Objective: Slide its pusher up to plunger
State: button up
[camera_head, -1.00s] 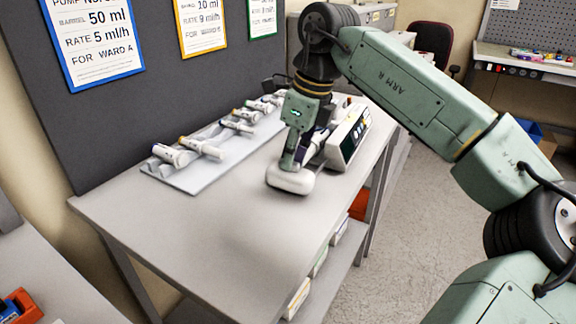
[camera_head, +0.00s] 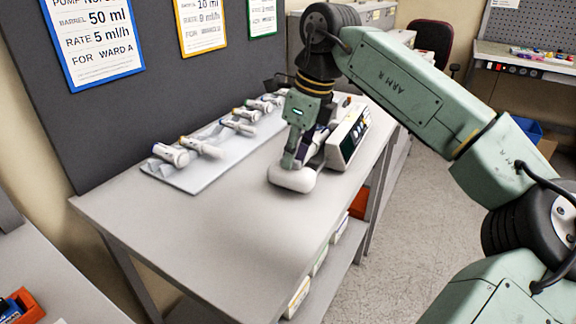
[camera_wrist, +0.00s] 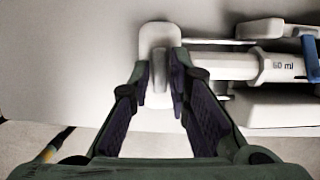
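The pusher (camera_wrist: 159,38) is a white rounded block at the end of the pump. It also shows in the head view as a white block (camera_head: 292,180) below my gripper (camera_head: 293,160). In the wrist view the dark fingers of my gripper (camera_wrist: 161,78) close in on both sides of the pusher's raised ridge and appear shut on it. The syringe (camera_wrist: 262,68), marked 60 ml, lies to the right. Its plunger end is partly hidden by the right finger, so I cannot tell whether it touches the pusher. The pump (camera_head: 349,138) is white with a dark display.
A pale tray (camera_head: 182,181) holding several syringes (camera_head: 170,154) lies along the back of the grey table (camera_head: 215,235). A dark panel with framed cards (camera_head: 95,40) stands behind it. The table's front left is clear.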

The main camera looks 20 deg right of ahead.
jog(key=shift+o, duration=0.9)
notch_tip(320, 180, up, 7)
jog(key=p, duration=0.6)
